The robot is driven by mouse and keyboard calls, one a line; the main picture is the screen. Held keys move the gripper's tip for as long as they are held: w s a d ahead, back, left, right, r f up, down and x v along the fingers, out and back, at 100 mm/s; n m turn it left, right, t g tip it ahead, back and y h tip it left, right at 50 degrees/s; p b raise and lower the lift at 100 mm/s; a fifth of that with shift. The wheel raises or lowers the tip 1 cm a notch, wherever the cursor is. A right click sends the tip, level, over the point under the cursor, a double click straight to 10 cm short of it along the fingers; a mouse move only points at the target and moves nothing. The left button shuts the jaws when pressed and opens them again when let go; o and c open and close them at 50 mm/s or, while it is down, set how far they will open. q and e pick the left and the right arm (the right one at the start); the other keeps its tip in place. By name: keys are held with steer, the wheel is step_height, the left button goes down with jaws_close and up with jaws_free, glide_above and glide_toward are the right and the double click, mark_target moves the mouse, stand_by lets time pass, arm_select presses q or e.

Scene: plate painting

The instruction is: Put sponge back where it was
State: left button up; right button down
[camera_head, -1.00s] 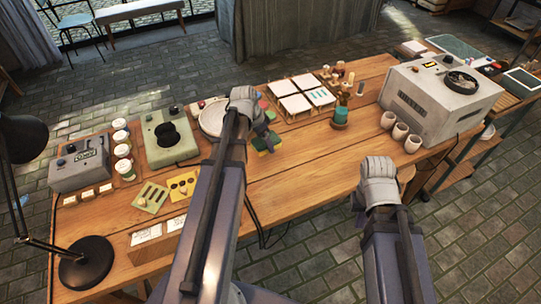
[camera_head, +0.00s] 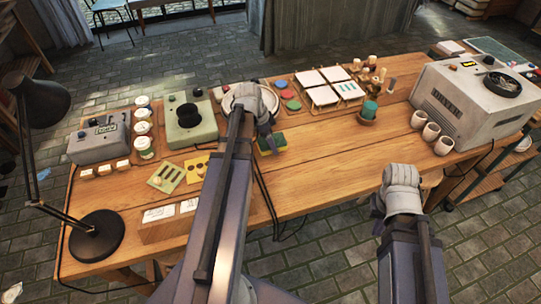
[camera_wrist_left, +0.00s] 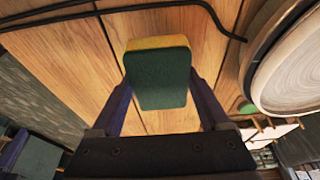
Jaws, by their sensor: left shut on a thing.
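The sponge (camera_head: 272,143), green on one side and yellow on the other, is at the front of the plate area in the head view. In the left wrist view the sponge (camera_wrist_left: 158,80) sits between the two fingers, its green face toward the camera and a yellow edge beyond. My left gripper (camera_head: 270,134) is shut on it over the wooden table (camera_head: 325,165). I cannot tell whether the sponge touches the tabletop. My right gripper (camera_head: 402,190) is near the table's front edge; its fingers are hidden.
A round plate or wheel (camera_head: 232,103) is partly hidden behind my left arm; it also shows in the left wrist view (camera_wrist_left: 295,75). Coloured round pads (camera_head: 287,94), white tiles (camera_head: 323,88) and a teal pot (camera_head: 369,110) stand behind. Black cables (camera_head: 262,190) lie nearby.

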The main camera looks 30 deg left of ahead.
arm_select(q)
steer(key=shift+f, duration=0.2)
step_height(320, 180, down, 4)
steer(key=b, duration=0.3)
steer(key=shift+b, duration=0.4)
steer(key=shift+r, duration=0.2)
steer(key=shift+f, duration=0.1)
steer(key=o, duration=1)
steer(key=shift+o, duration=0.2)
steer(key=p+v, duration=1.2)
